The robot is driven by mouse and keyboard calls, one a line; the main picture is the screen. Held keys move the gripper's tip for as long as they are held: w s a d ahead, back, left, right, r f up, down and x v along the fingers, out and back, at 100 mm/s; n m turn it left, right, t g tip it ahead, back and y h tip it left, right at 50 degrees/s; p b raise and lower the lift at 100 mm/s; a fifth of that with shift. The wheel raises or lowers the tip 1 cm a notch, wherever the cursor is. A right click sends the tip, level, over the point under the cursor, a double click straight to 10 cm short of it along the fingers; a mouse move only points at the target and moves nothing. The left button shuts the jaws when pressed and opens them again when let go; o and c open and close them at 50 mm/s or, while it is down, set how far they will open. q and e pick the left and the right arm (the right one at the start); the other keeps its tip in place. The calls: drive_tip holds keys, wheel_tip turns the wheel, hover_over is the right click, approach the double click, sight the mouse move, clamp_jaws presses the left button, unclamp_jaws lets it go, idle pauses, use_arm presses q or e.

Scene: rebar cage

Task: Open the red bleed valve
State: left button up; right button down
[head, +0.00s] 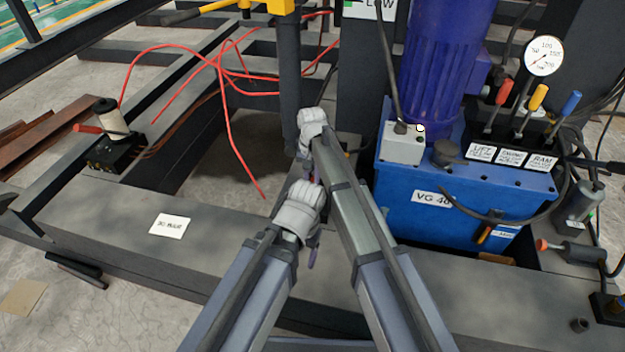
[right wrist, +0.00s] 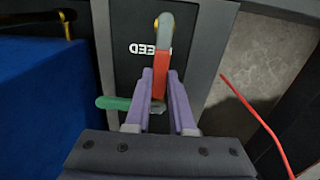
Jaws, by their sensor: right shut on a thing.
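The red bleed valve handle (right wrist: 164,55) shows in the right wrist view, running down from a metal pivot with an orange tip at the top. My right gripper (right wrist: 160,80) has its two purple fingers closed on the handle's lower part. A dark panel behind carries a white label, partly hidden by the handle, with letters like "EED" upside down. In the head view the right wrist (head: 313,125) is in front of the dark post and the valve is hidden. My left gripper (head: 312,255) is below it, mostly hidden behind its own wrist; its jaws cannot be made out.
A green handle (right wrist: 113,103) lies beside the red one. A blue power unit (head: 400,190) with gauge and levers stands at right. Red hoses (head: 222,75) hang loosely at left. A black box with a spool (head: 110,135) sits on the grey beam (head: 110,225).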

drive_tip(key=shift+a, duration=0.1)
drive_tip(key=c, duration=0.8)
unclamp_jaws()
use_arm(q)
drive_tip(key=shift+r, duration=0.2)
use_arm(e)
drive_tip(key=shift+o, duration=0.2)
drive_tip(key=shift+r, duration=0.15)
use_arm(q)
wheel_tip(320, 180, up, 7)
drive_tip(key=p, duration=0.7)
drive_tip(key=shift+r+p, duration=0.2)
drive_tip(key=shift+p, duration=0.2)
use_arm(e)
wheel_tip(320, 180, up, 8)
drive_tip(key=shift+f, duration=0.25)
